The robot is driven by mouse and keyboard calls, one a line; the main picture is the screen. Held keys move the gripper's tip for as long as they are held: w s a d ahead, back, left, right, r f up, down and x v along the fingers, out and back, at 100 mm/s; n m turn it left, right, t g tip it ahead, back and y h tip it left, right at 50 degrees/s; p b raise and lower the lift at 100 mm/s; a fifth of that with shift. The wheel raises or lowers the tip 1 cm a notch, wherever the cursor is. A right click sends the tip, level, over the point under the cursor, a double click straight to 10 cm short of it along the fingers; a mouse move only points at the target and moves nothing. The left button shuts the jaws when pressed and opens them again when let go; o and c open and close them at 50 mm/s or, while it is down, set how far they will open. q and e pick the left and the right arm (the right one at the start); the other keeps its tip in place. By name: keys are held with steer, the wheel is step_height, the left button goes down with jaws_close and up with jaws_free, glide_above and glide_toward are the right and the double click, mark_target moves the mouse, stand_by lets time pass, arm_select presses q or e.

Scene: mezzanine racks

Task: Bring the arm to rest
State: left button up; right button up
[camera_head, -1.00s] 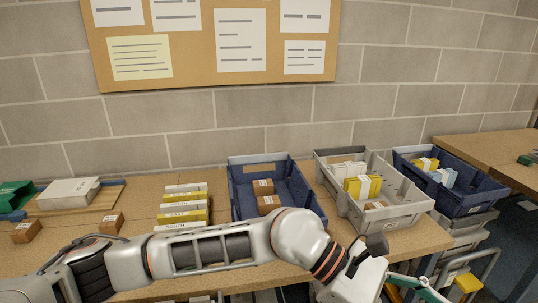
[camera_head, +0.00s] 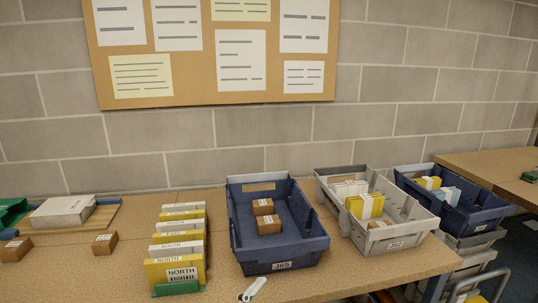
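Neither of my grippers nor any part of my arms shows in the head view. The bench (camera_head: 130,272) lies open to view. On it stand a blue crate labelled J65 (camera_head: 283,266) with two small brown boxes (camera_head: 266,216) inside, and a grey crate (camera_head: 398,243) holding yellow and white bundles and a brown box. Upright yellow and white cards (camera_head: 176,272), marked with words such as NORTH and SOUTH, stand in a green holder left of the blue crate.
A small white and dark item (camera_head: 252,290) lies near the bench's front edge. Two brown boxes, one of them here (camera_head: 105,243), and a grey-white package (camera_head: 62,211) on a board sit at left. Another blue crate (camera_head: 455,218) stands at right, beyond the bench.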

arm_select(q)
steer(key=s+a+f+n+g+y, duration=0.2)
steer(key=s+a+f+n+y, duration=0.1)
steer(key=a+f, duration=0.4)
steer(key=s+a+f+n+g+y+b, duration=0.1)
steer(key=s+a+f+n, duration=0.4)
steer(key=f, duration=0.8)
steer(key=s+a+f+n+g+y, duration=0.3)
steer(key=s+a+f+n+y, duration=0.1)
steer(key=s+a+f, duration=0.5)
steer(key=shift+s+a+f+n+y, duration=0.15)
steer(key=shift+a+f+n+y, duration=0.05)
steer(key=shift+f+n+y, duration=0.25)
